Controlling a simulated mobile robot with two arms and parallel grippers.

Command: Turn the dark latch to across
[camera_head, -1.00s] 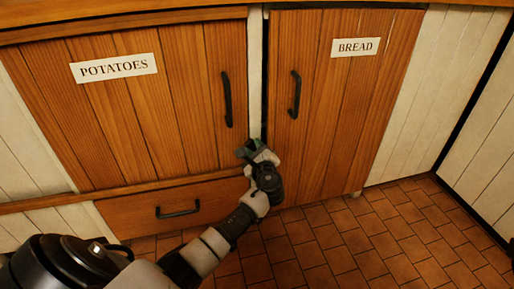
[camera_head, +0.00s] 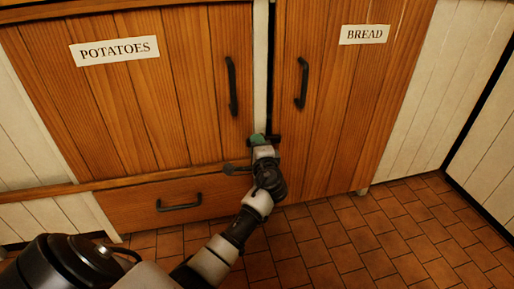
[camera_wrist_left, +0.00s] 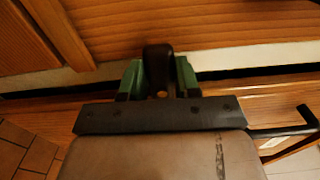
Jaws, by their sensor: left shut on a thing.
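The dark latch (camera_head: 277,138) sits at the narrow gap between the POTATOES door and the BREAD door, and looks roughly level, across the gap. My left gripper (camera_head: 259,140) is shut on it and hides much of it in the head view. In the left wrist view the dark latch (camera_wrist_left: 158,68) shows between the green fingertips of my left gripper (camera_wrist_left: 159,79), with its length crossing the pale strip between the doors. My right gripper is not in view.
The POTATOES door (camera_head: 130,110) is on the left with a black handle (camera_head: 232,87). The BREAD door (camera_head: 345,110) is on the right with its own handle (camera_head: 302,84). A drawer (camera_head: 130,205) is below the POTATOES door. The tiled floor (camera_head: 390,235) is clear.

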